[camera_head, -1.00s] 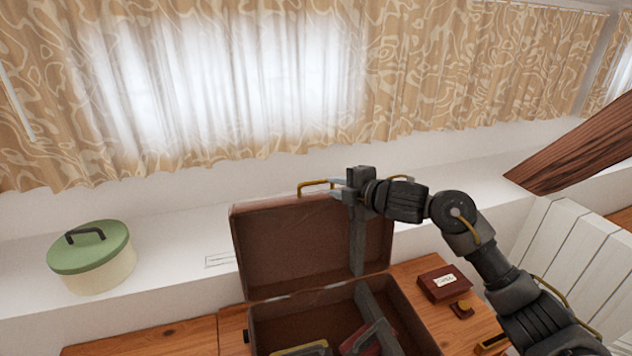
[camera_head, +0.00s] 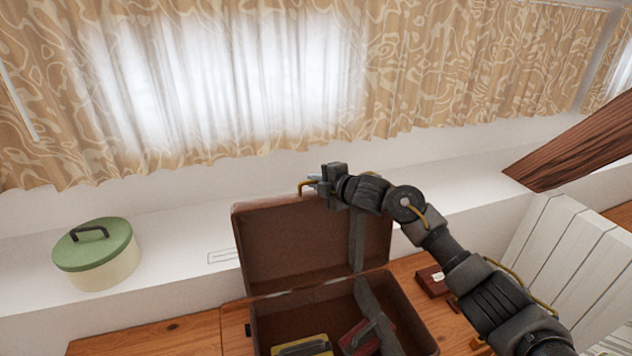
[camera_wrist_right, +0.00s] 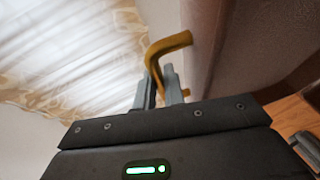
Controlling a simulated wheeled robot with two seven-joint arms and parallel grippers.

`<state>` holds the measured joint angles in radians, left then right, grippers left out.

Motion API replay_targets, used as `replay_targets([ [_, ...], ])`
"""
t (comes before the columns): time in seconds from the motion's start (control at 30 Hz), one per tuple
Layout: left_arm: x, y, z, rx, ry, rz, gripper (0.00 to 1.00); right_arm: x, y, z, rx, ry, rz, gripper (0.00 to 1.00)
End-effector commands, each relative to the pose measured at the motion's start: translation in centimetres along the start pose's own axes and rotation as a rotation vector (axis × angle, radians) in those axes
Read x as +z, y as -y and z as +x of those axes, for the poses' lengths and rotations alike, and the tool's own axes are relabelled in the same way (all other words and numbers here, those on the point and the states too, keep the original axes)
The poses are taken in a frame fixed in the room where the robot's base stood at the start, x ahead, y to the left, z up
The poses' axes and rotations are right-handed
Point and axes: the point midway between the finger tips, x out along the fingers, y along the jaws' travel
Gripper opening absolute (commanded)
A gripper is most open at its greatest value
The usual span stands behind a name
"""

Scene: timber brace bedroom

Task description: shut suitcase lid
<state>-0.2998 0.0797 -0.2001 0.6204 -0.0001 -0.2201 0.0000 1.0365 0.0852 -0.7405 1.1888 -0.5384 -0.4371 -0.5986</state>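The brown suitcase (camera_head: 262,322) stands open at the bottom middle of the head view. Its lid (camera_head: 295,245) is raised about upright at the back, its inside facing me. A brass-coloured handle (camera_head: 302,187) is at the lid's top edge. My right gripper (camera_head: 312,181) is at this handle, reaching across the lid's top edge from the right. In the right wrist view, the handle (camera_wrist_right: 168,46) passes between the two close-set fingers, which look shut on it. The lid's outer face (camera_wrist_right: 230,45) is beside them. My left gripper is not in view.
A dark strap (camera_head: 357,238) runs down the lid. Yellow (camera_head: 318,340) and red (camera_head: 355,338) items lie in the suitcase. A small red box (camera_head: 432,281) is on the table to its right. A green-lidded pot (camera_head: 98,250) stands on the white ledge at left.

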Motion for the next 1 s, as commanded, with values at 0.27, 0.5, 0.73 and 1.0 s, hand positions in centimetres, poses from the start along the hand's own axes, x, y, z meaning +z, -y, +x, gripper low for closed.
replay_targets([
  [0.27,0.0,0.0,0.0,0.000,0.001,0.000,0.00,0.0,0.0,0.0,-0.001,0.001,0.001,0.00],
  [0.5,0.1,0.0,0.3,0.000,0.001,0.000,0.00,-0.1,0.3,-0.4,0.010,0.001,-0.004,0.00],
  [0.73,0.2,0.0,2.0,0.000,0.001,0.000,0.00,-1.0,1.1,-2.7,0.079,-0.001,-0.033,0.00],
  [1.0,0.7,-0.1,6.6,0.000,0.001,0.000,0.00,-3.0,3.2,-7.4,0.231,-0.002,-0.096,0.00],
])
